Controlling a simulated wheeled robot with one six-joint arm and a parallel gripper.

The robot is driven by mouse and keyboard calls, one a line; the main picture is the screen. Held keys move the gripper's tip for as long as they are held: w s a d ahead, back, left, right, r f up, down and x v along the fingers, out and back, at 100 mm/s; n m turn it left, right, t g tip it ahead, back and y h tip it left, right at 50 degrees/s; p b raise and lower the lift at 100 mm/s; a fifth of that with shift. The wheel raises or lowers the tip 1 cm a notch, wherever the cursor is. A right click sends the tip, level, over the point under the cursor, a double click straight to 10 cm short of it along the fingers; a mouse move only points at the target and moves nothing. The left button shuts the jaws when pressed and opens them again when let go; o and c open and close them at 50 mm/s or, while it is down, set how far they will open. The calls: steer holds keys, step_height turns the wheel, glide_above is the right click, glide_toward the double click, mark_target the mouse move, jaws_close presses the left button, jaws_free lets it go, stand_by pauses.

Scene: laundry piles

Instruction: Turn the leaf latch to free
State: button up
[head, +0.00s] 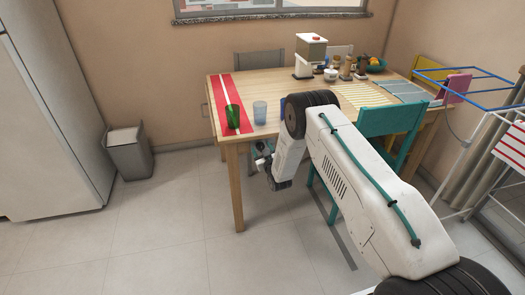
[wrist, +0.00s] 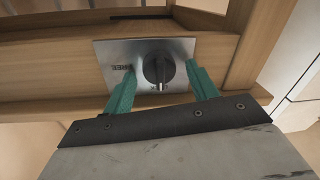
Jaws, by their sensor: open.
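The leaf latch (wrist: 159,70) is a dark round knob with a raised grip bar, on a silver plate (wrist: 112,52) fixed to the wooden table frame. Its grip bar stands roughly upright in the wrist view. The word FREE shows upside down on the plate to the left of the knob. Other lettering below the knob is mostly hidden. My gripper (wrist: 160,78) is open, with one teal finger to the left of the knob and one close to its right side. In the head view my gripper (head: 264,162) is low beside the table's front edge; the latch is hidden there.
A teal chair (head: 385,122) stands close to my arm.

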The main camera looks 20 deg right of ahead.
steer(key=c, duration=1)
steer(key=m, duration=0.4)
steer(key=shift+f+m, duration=0.1)
steer(key=shift+m, duration=0.3)
steer(key=m, duration=0.4)
steer(key=shift+d+m+t+h, duration=0.1)
steer(key=shift+m+t+h, duration=0.2)
steer(key=shift+m+t, duration=0.1)
steer(key=m, duration=0.4)
steer(key=shift+f+m, duration=0.15)
steer(key=shift+m, duration=0.25)
steer(key=shift+m+h, duration=0.5)
steer(key=shift+m, duration=1.8)
